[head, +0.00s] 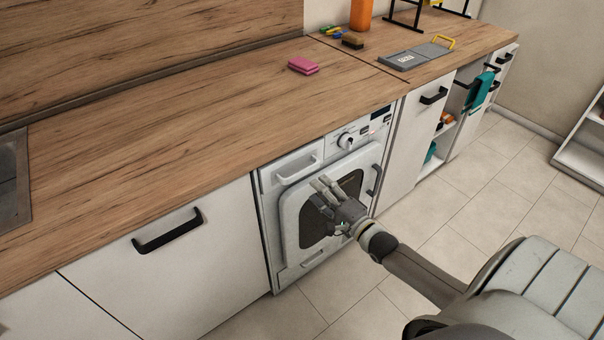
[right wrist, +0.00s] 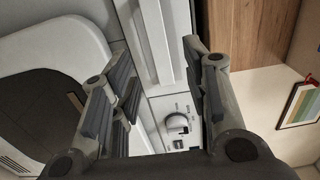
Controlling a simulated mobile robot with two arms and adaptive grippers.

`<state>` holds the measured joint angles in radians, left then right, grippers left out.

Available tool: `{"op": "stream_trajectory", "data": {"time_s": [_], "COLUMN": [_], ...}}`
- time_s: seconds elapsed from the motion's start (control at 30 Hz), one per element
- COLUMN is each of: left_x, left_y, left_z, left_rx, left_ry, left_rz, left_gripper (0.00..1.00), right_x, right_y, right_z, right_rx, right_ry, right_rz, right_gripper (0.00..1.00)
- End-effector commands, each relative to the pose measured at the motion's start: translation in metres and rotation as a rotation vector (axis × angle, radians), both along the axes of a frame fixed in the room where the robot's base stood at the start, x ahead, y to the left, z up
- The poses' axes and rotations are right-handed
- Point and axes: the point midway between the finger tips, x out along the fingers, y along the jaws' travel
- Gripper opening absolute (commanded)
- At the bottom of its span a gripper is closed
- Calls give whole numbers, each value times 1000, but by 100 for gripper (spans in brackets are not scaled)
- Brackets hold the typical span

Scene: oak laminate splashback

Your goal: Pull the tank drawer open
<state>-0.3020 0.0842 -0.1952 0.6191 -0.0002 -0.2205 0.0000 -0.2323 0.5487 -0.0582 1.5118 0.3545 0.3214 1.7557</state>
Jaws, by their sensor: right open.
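My right gripper (head: 322,187) is open and empty in front of the machine, below and to the right of the drawer handle. In the right wrist view the open fingers (right wrist: 162,92) frame the pale upper front panel, with the control knob (right wrist: 177,122) between them. I see no contact with the handle. My left gripper is out of view.
The wooden worktop (head: 190,130) overhangs the machine. A pink sponge (head: 303,66) lies on it. A cabinet with a black handle (head: 168,232) is at the left, another (head: 433,96) at the right. The tiled floor (head: 440,205) in front is clear.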

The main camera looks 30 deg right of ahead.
Motion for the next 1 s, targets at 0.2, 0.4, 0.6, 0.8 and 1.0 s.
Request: {"op": "stream_trajectory", "data": {"time_s": [0.2,0.4,0.6,0.8,1.0], "left_x": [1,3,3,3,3], "left_y": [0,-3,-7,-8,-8], "left_z": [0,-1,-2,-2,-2], "left_rx": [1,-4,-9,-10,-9], "left_ry": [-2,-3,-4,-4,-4], "left_rz": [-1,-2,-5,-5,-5], "left_gripper": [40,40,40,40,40], "right_x": [37,67,85,90,90], "right_y": [2,5,6,7,7], "right_z": [1,1,-1,-1,-1], "right_rx": [-3,-4,-3,-4,-4], "right_ry": [-2,0,2,3,3], "right_rz": [-2,-2,-2,-1,-1], "right_gripper": [43,43,43,43,43]}}
